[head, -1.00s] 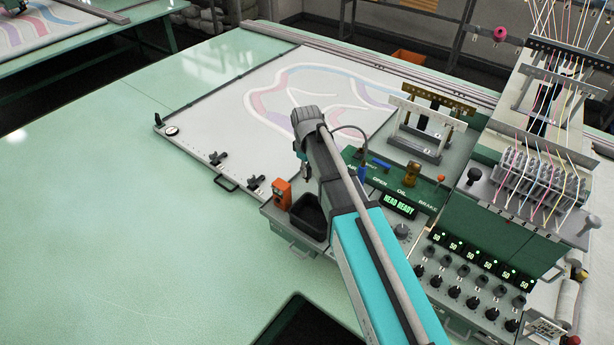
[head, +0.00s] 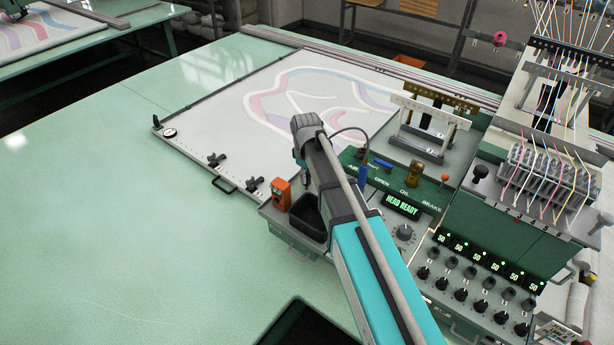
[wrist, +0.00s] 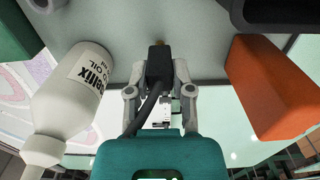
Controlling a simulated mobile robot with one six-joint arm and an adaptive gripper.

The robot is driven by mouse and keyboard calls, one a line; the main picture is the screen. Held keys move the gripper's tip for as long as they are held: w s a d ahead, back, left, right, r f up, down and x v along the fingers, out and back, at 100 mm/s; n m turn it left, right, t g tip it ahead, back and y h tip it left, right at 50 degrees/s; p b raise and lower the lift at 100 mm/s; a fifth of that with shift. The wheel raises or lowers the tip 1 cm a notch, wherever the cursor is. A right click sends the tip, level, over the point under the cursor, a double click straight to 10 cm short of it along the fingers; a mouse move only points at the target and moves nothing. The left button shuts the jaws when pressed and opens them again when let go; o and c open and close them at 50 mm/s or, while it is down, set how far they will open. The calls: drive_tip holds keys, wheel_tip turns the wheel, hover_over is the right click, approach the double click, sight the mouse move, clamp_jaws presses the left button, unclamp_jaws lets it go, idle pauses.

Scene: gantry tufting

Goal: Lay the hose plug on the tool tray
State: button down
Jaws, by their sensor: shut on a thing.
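My gripper (wrist: 158,92) is shut on the hose plug (wrist: 159,66), a black block with a brass tip pointing away and a black hose running back from it. In the wrist view the plug is over a grey surface (wrist: 190,35) that appears to be the tool tray; I cannot tell whether they touch. In the head view the grey tray (head: 284,236) is beside the machine panel, and my arm hides most of the gripper and the plug.
A white oil bottle (wrist: 70,92) is left of my gripper and an orange block (wrist: 272,86) is right of it. A black bin (head: 308,216) sits beside the orange block. The control panel (head: 403,205) with knobs lies to the right. The green table at left is clear.

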sight(307, 174)
drive_tip(key=shift+f, duration=0.25)
drive_tip(key=c, duration=0.5)
unclamp_jaws()
drive_tip(key=shift+r, duration=0.1)
drive_tip(key=shift+r, duration=0.2)
wheel_tip(307, 174, up, 12)
drive_tip(key=p, duration=1.2)
drive_tip(key=s+d+m, duration=1)
drive_tip(key=s+d, duration=0.6)
drive_tip(key=d, duration=0.3)
drive_tip(key=shift+s+m, duration=0.4)
